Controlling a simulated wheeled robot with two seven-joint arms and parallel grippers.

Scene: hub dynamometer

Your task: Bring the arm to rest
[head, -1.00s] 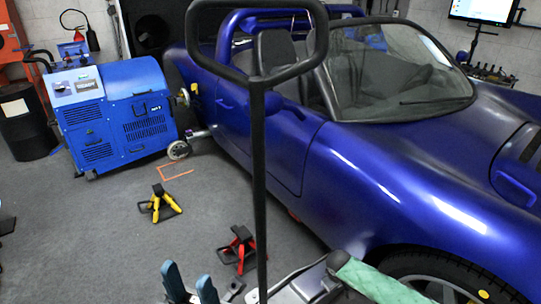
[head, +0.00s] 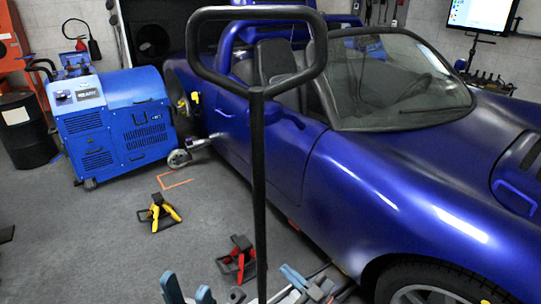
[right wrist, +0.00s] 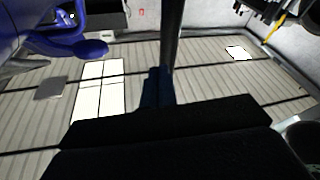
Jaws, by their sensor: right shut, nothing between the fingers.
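My right gripper (head: 305,283) is low in the head view, right of the black post, with its blue fingers close together. It holds nothing. In the right wrist view its dark blue fingers (right wrist: 158,88) are together in front of a dark upright bar. My left gripper (head: 188,291) is at the bottom edge of the head view, left of the post. Its two blue fingers stand apart with nothing seen between them. Most of both arms is out of the frame.
A black post with a loop handle (head: 258,180) stands close in front. The blue car (head: 370,190) fills the right. A blue machine (head: 115,120) stands by its rear. A yellow stand (head: 158,212) and a red stand (head: 238,260) are on the grey floor.

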